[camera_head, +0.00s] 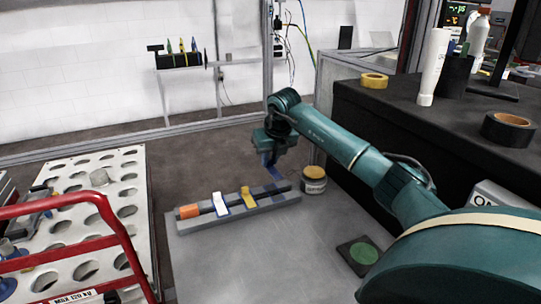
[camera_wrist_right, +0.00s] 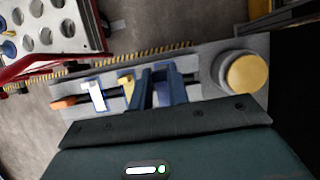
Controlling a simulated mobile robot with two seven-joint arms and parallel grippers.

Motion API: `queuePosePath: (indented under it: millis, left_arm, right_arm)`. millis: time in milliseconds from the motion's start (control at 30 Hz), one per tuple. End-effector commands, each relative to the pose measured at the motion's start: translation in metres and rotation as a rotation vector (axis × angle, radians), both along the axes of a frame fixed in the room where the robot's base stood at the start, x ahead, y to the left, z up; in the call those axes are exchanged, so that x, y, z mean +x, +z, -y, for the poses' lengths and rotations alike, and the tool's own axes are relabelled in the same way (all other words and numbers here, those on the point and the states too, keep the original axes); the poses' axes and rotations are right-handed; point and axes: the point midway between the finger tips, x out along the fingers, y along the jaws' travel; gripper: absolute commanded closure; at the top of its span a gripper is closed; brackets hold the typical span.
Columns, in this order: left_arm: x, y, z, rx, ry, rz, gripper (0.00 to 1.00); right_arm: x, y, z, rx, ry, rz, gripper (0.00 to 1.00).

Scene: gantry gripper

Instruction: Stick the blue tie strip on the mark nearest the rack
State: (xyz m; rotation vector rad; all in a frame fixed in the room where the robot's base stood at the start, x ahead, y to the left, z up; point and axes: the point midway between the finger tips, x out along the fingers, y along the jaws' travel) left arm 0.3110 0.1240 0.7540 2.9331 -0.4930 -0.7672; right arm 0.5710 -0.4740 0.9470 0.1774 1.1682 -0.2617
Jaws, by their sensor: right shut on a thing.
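My right gripper (camera_head: 268,150) is shut on the blue tie strip (camera_head: 269,160), which hangs down over the right part of a grey block (camera_head: 265,205). In the right wrist view the fingers (camera_wrist_right: 160,88) are over the same block; whether the strip touches it is unclear. A dark rod with an orange end (camera_head: 188,211) lies along the block. A white strip with blue edges (camera_head: 220,204) and a yellow strip (camera_head: 248,198) lie across the rod, left of the gripper. I cannot make out a bare mark. My left gripper is not in view.
A small black rack (camera_head: 180,61) with several coloured strips is at the back wall. A round yellow-topped container (camera_head: 314,182) stands right of the block. A perforated white panel (camera_head: 75,240) and a red rail (camera_head: 110,220) are at left. A dark bench (camera_head: 420,115) is at right.

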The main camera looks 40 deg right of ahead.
Motion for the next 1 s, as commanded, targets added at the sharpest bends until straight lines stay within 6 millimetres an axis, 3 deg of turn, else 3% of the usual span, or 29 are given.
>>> queuePosePath:
  millis: [367, 600, 1000]
  left_arm:
    - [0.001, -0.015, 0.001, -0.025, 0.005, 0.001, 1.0]
    - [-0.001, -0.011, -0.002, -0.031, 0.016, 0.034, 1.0]
    - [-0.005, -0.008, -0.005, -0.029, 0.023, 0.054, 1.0]
  right_arm:
    - [-0.001, -0.034, 0.001, -0.001, -0.002, -0.003, 0.96]
    - [-0.001, -0.055, 0.001, 0.0, -0.001, -0.001, 0.96]
    - [0.0, -0.066, 0.001, 0.0, -0.001, -0.001, 0.96]
